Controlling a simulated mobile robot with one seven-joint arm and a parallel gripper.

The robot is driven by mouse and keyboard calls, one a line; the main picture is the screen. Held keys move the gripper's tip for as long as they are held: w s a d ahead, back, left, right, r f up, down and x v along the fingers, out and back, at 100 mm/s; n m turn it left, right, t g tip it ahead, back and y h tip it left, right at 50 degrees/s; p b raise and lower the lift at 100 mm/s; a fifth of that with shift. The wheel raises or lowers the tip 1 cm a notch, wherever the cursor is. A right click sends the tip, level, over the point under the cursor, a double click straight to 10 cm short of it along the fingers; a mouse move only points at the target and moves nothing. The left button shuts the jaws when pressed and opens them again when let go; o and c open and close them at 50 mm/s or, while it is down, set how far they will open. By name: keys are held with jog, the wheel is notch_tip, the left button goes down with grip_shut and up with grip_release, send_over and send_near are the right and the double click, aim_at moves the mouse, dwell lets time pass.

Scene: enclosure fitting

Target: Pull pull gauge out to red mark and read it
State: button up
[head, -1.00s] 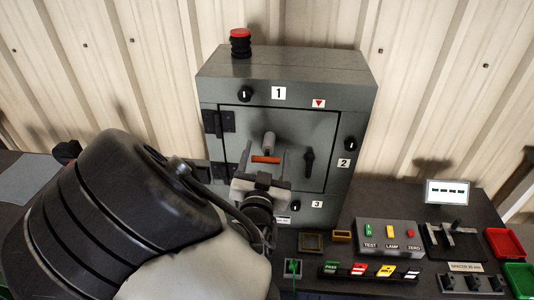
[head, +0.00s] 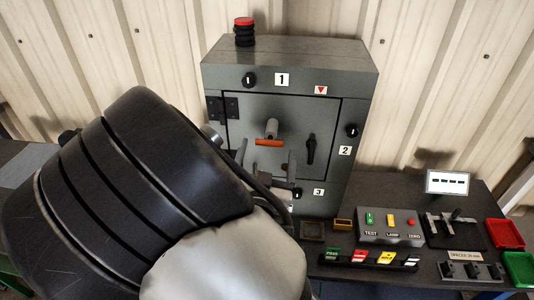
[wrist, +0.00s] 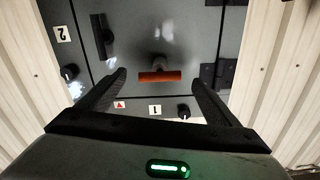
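An orange-red crossbar on a grey stem, which I take to be the pull gauge's handle (head: 269,142), stands out from the grey cabinet's door (head: 322,119). It also shows in the wrist view (wrist: 160,77), where the picture is upside down. My gripper (wrist: 159,80) is open and empty, its two fingertips left and right of the crossbar in that view. I see no contact and cannot tell how far short of the bar the fingertips are. In the head view my arm hides most of the gripper. I make out no red mark on the stem. A small display (head: 447,182) shows only dashes.
A black door handle (head: 311,148) sits right of the crossbar, and hinges (head: 232,106) sit left. A red-topped black stack (head: 244,32) stands on the cabinet. A button box (head: 390,227), a clamp-like fixture (head: 452,223) and red (head: 505,233) and green trays are at right.

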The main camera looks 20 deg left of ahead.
jog(key=p+v, duration=0.3)
jog(key=v, duration=1.4)
jog(key=shift+s+p, duration=0.2)
jog(key=shift+p, duration=0.2)
jog(key=shift+r, duration=0.1)
